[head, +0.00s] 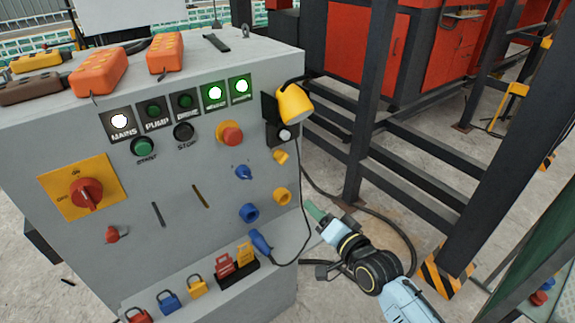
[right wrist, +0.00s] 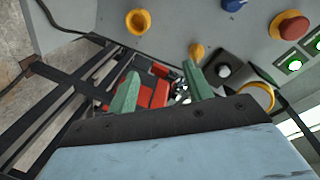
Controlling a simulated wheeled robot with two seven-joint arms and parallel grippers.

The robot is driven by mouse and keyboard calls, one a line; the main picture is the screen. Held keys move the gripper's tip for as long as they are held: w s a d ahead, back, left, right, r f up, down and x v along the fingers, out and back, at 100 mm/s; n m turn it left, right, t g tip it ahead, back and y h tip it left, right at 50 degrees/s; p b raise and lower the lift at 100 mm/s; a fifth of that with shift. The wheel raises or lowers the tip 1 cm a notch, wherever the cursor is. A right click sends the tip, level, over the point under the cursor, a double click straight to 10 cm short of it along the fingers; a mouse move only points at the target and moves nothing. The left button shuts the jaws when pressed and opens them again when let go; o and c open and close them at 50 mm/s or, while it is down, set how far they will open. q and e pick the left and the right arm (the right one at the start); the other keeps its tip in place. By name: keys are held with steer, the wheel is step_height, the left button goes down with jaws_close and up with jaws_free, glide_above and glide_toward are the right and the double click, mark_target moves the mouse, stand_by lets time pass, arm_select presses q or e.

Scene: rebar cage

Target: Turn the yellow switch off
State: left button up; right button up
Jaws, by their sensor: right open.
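The yellow switch (head: 281,157) is a small knob near the right edge of the grey control box's front, above a round yellow socket (head: 282,195). In the right wrist view the yellow switch (right wrist: 196,52) shows just beyond one fingertip, with the yellow socket (right wrist: 138,22) to its left. Which way the switch is turned is hard to tell. My right gripper (head: 316,213) is below and right of the switch, apart from the box. In the right wrist view its green fingers (right wrist: 160,86) are spread with nothing between them. My left gripper is not in view.
The grey control box (head: 180,215) also carries a blue knob (head: 243,172), a red button (head: 231,133) and a red rotary switch (head: 86,193). A yellow lamp (head: 294,104) sticks out above the switch. A blue plug (head: 261,242) has a hanging cable. Dark steel posts (head: 370,100) stand at right.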

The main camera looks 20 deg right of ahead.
steer(key=t+y, duration=0.1)
glide_toward(286, 160)
steer(key=shift+m, duration=0.3)
steer(key=b+x, duration=0.1)
steer(key=x, duration=0.7)
steer(key=shift+w+a+f+b, duration=0.1)
steer(key=shift+b, duration=0.2)
steer(key=shift+w+a, duration=0.1)
steer(key=shift+w, duration=0.25)
steer(key=c, duration=0.9)
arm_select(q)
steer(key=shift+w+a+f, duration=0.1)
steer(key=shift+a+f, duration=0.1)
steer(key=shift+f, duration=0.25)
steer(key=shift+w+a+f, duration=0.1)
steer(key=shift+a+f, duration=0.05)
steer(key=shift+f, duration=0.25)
arm_select(e)
steer(key=shift+c, duration=0.4)
